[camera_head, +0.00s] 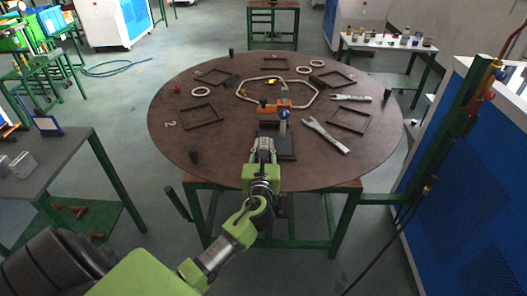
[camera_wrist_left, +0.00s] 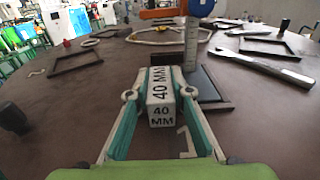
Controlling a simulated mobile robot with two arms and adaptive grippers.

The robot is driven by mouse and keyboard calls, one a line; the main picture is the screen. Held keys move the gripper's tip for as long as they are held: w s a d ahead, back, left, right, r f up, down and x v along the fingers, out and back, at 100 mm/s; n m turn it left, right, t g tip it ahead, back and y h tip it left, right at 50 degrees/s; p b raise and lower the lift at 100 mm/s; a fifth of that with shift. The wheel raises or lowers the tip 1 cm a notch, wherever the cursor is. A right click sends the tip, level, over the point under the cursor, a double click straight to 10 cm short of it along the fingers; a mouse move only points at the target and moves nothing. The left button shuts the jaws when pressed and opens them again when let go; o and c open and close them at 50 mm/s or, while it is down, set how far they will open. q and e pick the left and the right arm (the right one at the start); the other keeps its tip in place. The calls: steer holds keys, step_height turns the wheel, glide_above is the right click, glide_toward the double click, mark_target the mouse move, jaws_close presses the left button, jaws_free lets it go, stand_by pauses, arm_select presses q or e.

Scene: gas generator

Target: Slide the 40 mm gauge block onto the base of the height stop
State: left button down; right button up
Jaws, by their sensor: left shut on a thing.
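The gauge block (camera_wrist_left: 161,94) is a pale block marked "40 MM" on its top and near end. My left gripper (camera_head: 263,146) is shut on it; in the left wrist view the two fingers (camera_wrist_left: 160,97) hold its sides. The height stop has a dark flat base (camera_head: 287,143), a grey post (camera_head: 282,128) and an orange arm (camera_head: 290,106). In the wrist view the post (camera_wrist_left: 191,48) stands just beyond the block, and the base (camera_wrist_left: 205,88) shows at its right. The block is at the base's left side; I cannot tell whether they touch. My right gripper is not in view.
The height stop stands on a round brown table (camera_head: 215,155). Around it lie several dark square frames, an open-ended wrench (camera_head: 326,135), pale rings (camera_head: 200,91) and a hexagonal tube loop (camera_head: 308,88). A dark cylinder (camera_wrist_left: 14,117) stands left of the gripper. The near-left tabletop is mostly clear.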

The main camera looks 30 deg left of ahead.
mark_target(264, 139)
arm_select(q)
steer(key=x, duration=0.2)
steer(key=shift+w+a+r, duration=0.15)
steer(key=shift+w+a, duration=0.1)
steer(key=shift+w, duration=0.1)
steer(key=shift+x, duration=1.05)
steer(key=shift+w+a, duration=0.25)
steer(key=shift+w, duration=0.15)
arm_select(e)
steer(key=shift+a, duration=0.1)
arm_select(q)
steer(key=shift+f, duration=0.25)
steer(key=c, duration=1.7)
jaws_free()
steer(key=shift+s, duration=0.1)
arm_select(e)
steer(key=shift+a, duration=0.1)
arm_select(q)
steer(key=v, duration=1.2)
steer(key=shift+r, duration=0.1)
